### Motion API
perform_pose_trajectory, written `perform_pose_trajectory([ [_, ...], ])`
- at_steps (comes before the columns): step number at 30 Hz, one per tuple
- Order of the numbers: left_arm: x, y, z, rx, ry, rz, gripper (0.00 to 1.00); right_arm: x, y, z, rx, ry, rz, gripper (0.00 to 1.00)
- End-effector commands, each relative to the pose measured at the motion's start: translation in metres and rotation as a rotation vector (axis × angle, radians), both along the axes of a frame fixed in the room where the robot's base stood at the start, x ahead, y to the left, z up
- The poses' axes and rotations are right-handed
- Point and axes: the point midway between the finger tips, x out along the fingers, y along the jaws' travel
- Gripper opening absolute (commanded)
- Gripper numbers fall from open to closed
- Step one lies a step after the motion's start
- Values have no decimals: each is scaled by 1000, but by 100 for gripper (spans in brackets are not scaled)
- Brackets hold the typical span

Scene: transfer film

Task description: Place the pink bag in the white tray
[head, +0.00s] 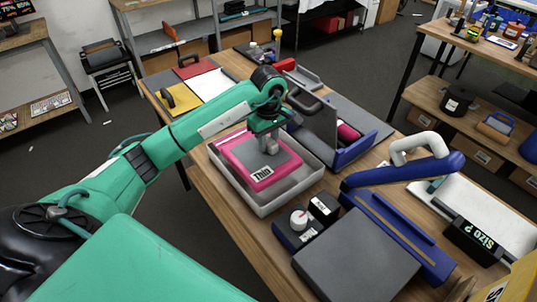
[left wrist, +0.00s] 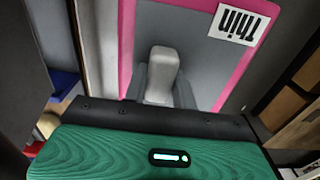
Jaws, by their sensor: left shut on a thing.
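The pink bag (head: 235,152) is flat, with a grey middle panel and a white "Thin" label. In the head view it is over the white tray (head: 266,208), within its rim; I cannot tell whether it touches the floor. My left gripper (head: 268,146) points down at the bag's middle and is shut on it. My right gripper is not in view.
A blue machine with a raised lever (head: 405,172) and a dark grey plate (head: 357,257) stand right of the tray. A grey and blue holder (head: 345,152) with a pink roll is close behind. Yellow, white and red sheets (head: 205,83) lie at the table's far left.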

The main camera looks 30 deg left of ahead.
Motion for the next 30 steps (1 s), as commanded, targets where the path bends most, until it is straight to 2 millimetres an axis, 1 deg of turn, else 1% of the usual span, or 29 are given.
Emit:
perform_pose_trajectory([
  [1,-1,0,-8,-1,5,0,0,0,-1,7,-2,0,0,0],
  [4,-1,-1,-24,-2,4,0,0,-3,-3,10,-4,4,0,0],
  [12,-1,0,-47,0,2,0,0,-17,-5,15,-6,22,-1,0],
  [18,0,0,-72,0,1,1,0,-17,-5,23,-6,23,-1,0],
  [25,0,0,-74,1,-1,-1,0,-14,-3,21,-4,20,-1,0],
  [29,0,0,-78,1,-2,-1,0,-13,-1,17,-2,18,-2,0],
  [30,0,0,-77,1,-1,-1,33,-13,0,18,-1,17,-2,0],
])
